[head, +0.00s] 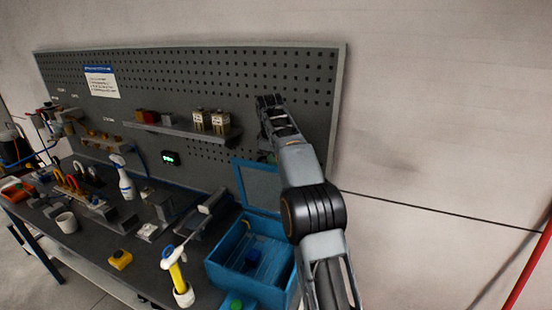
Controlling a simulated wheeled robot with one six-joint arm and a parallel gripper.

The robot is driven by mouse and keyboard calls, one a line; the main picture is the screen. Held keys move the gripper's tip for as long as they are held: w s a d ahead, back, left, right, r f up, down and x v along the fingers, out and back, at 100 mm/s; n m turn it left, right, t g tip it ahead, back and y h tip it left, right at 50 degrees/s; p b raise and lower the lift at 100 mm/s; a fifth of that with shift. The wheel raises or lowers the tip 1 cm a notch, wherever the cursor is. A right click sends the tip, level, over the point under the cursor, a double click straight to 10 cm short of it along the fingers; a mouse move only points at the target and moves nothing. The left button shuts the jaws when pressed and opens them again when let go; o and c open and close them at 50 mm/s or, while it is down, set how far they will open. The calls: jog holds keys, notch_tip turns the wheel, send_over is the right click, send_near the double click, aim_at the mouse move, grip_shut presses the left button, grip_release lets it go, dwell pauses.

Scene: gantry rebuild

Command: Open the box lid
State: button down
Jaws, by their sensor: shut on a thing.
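The blue box (228,247) stands at the right end of the workbench, with its inside showing. Its lid (260,188) is raised, standing roughly upright at the back of the box. My arm reaches up over the box's right side and bends at the wrist in front of the pegboard. My gripper (268,156) is at the lid's top edge, shut on the lid. The forearm hides most of the gripper and the lid's right side, so the finger contact does not show clearly. Something small and yellow (253,256) lies inside the box.
A spray bottle with a yellow body (177,275) stands left of the box, and a yellow block (119,260) lies farther left. A shelf (180,131) with small boxes juts from the pegboard (200,75).

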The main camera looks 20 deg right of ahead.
jog(key=shift+f, duration=0.5)
jog(key=c, duration=1.5)
grip_release()
jog(key=shift+o, duration=0.7)
jog(key=shift+w, duration=0.25)
jog(key=shift+o, duration=1)
jog(key=shift+s+r, duration=0.15)
jog(key=shift+r, duration=0.05)
jog(key=shift+r, duration=0.1)
